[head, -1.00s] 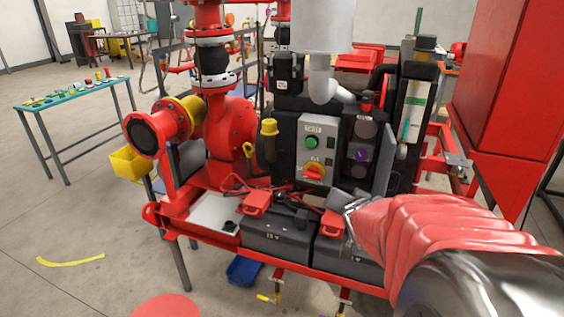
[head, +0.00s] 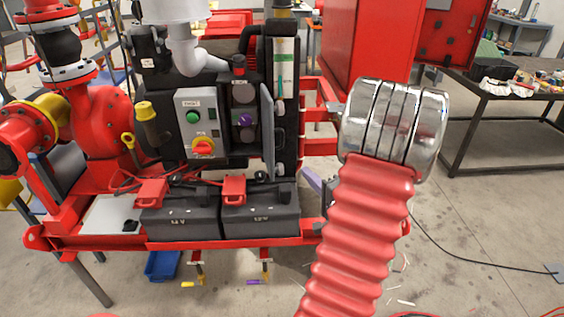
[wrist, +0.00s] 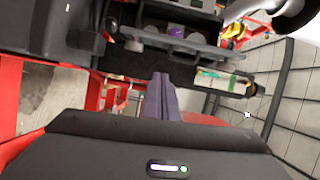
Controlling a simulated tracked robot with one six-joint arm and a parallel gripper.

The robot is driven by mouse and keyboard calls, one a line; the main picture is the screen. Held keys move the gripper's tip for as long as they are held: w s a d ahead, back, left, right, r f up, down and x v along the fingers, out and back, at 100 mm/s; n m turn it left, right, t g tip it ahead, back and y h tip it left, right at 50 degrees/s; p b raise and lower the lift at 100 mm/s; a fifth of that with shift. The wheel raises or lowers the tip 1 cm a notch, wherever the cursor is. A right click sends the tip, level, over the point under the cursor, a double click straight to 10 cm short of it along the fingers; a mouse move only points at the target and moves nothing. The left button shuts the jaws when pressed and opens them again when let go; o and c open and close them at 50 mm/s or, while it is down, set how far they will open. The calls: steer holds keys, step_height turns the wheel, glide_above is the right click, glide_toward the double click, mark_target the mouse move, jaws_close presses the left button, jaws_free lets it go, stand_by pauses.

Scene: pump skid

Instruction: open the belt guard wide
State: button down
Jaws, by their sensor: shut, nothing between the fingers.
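The belt guard (head: 268,130) is a narrow grey hinged panel on the right side of the pulley opening in the head view. It stands swung outward, partly open, and I see it nearly edge-on. The pulleys, one with a purple hub (head: 246,119), are exposed to its left; the purple hub also shows in the wrist view (wrist: 177,32). My gripper (head: 312,182) is to the right of and lower than the guard, mostly hidden by my arm. In the wrist view its purple-grey fingers (wrist: 162,82) are together and empty, pointing toward the machine. I cannot tell whether they touch the guard.
A grey control box (head: 202,122) with a green button and red knob is left of the pulleys. Two black battery boxes (head: 260,212) with red clamps sit below. Red frame rails (head: 320,146) and a red cabinet (head: 365,40) are behind. Floor on the right is open, with a cable.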

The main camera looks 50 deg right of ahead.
steer(key=shift+s+m, duration=0.3)
steer(key=shift+s, duration=0.25)
steer(key=shift+w, duration=0.1)
steer(key=w+d, duration=0.1)
steer(key=w, duration=1)
steer(key=shift+w, duration=0.25)
